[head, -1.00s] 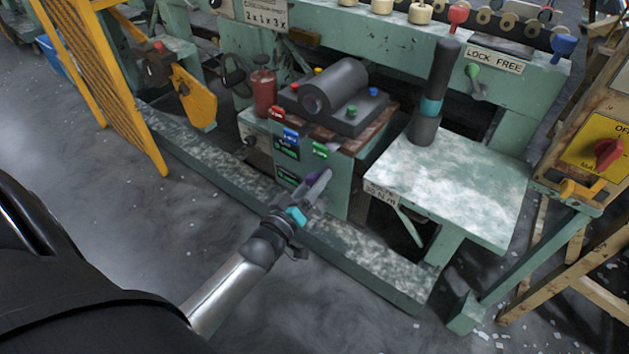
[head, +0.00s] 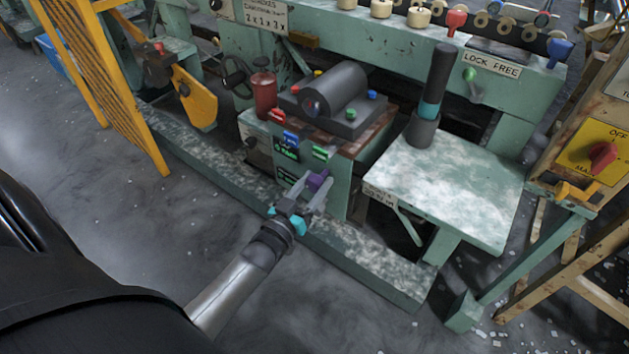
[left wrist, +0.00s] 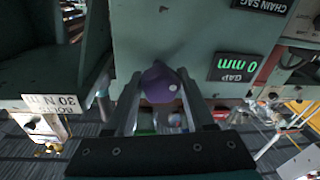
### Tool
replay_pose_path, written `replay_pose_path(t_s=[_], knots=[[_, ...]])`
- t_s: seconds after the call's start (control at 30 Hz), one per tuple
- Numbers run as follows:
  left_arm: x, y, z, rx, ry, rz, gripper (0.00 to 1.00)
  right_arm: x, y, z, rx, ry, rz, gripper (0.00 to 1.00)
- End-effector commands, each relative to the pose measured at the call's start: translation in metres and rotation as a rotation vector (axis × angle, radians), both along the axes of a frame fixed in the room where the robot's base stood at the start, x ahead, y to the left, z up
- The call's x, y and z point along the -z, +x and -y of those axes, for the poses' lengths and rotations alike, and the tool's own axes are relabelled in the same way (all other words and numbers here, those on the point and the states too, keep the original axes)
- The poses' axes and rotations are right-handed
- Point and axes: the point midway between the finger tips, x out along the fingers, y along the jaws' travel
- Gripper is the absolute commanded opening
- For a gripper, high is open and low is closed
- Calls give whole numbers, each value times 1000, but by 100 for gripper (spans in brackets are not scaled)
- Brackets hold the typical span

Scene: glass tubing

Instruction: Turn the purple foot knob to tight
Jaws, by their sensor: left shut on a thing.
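The purple foot knob (head: 318,180) sits low on the front of the green machine cabinet (head: 337,190). It also shows in the left wrist view (left wrist: 157,84), between the two fingers, with a small pale dot on its right side. My left gripper (head: 315,187) reaches up to it from below. Its fingers lie on either side of the knob and are shut on it. In the left wrist view the fingers (left wrist: 160,92) flank the knob left and right. My right gripper is not in view.
A pale-topped table (head: 450,185) stands to the right. A floor-level beam (head: 365,262) runs below the cabinet. A yellow guard (head: 105,85) stands at the left.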

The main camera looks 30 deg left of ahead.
Motion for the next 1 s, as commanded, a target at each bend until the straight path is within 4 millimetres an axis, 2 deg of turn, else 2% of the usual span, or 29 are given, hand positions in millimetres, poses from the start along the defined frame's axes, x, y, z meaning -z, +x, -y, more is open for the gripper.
replay_pose_path(t_s=[0.53, 1.0], knots=[[2, -1, -1, -2, 519, 37, 0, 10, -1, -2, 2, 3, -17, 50], [2, 0, -1, -2, 965, 73, 0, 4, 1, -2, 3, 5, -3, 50]])
